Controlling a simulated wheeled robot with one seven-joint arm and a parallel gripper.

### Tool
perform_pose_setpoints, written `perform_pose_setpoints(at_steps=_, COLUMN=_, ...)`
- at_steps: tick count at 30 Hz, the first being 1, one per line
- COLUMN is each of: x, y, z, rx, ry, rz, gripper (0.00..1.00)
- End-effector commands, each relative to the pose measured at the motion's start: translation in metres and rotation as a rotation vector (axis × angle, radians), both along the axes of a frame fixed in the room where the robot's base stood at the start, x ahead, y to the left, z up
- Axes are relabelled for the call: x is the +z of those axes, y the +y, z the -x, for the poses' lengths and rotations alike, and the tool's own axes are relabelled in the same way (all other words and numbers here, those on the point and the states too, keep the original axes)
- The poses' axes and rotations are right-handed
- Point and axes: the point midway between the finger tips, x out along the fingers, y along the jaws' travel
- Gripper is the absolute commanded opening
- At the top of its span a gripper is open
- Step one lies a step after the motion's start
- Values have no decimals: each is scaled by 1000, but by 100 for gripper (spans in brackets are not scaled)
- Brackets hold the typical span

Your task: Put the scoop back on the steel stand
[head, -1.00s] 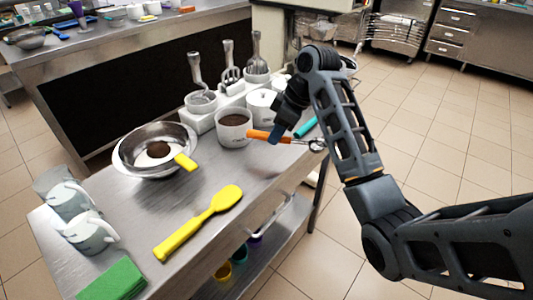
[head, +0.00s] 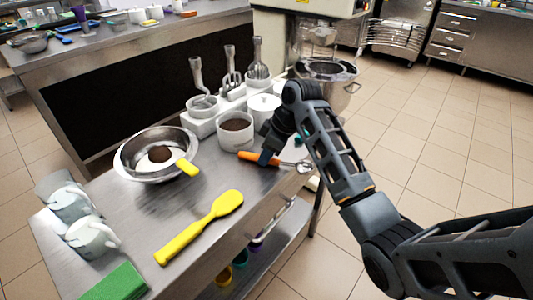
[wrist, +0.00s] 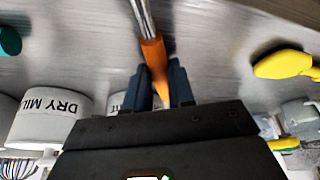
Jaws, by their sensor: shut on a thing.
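The scoop has an orange handle (head: 247,155) and a shiny metal head (head: 303,167), seen in the head view near the right edge of the steel-topped table (head: 205,248). My gripper (head: 266,158) is shut on the handle. In the wrist view, my gripper (wrist: 160,88) has its two fingers either side of the orange handle (wrist: 153,55), with the metal shaft pointing away. The scoop lies roughly level, low over the tabletop; I cannot tell whether it touches it. A pale stand (head: 203,126) with upright steel utensils is at the back of the table.
A white tub (head: 236,142) of brown powder is just behind the scoop. A steel bowl (head: 128,163) with a yellow-handled tool stands left. A yellow spatula (head: 200,226), a green sponge (head: 117,283) and clear jugs (head: 92,236) lie nearer.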

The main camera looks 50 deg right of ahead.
Motion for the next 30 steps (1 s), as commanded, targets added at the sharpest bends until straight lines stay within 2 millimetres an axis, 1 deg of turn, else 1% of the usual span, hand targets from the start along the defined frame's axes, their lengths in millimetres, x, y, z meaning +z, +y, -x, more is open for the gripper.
perform_pose_setpoints(at_steps=1, x=-2, y=0, z=0, rx=0, ry=0, rz=-1, gripper=0)
perform_pose_setpoints(at_steps=2, x=-2, y=0, z=0, rx=0, ry=1, rz=0, gripper=24)
perform_pose_setpoints(at_steps=9, x=-2, y=0, z=0, rx=0, ry=0, rz=-1, gripper=47)
perform_pose_setpoints(at_steps=10, x=-2, y=0, z=0, rx=0, ry=0, rz=-1, gripper=49)
perform_pose_setpoints(at_steps=17, x=-1, y=0, z=0, rx=0, ry=0, rz=0, gripper=49)
perform_pose_setpoints(at_steps=20, x=5, y=0, z=0, rx=0, ry=-1, rz=0, gripper=49)
perform_pose_setpoints(at_steps=23, x=16, y=-2, z=4, rx=0, ry=-2, rz=0, gripper=49)
perform_pose_setpoints(at_steps=26, x=34, y=-6, z=11, rx=-1, ry=-3, rz=0, gripper=49)
perform_pose_setpoints(at_steps=30, x=63, y=-11, z=22, rx=-2, ry=-4, rz=2, gripper=49)
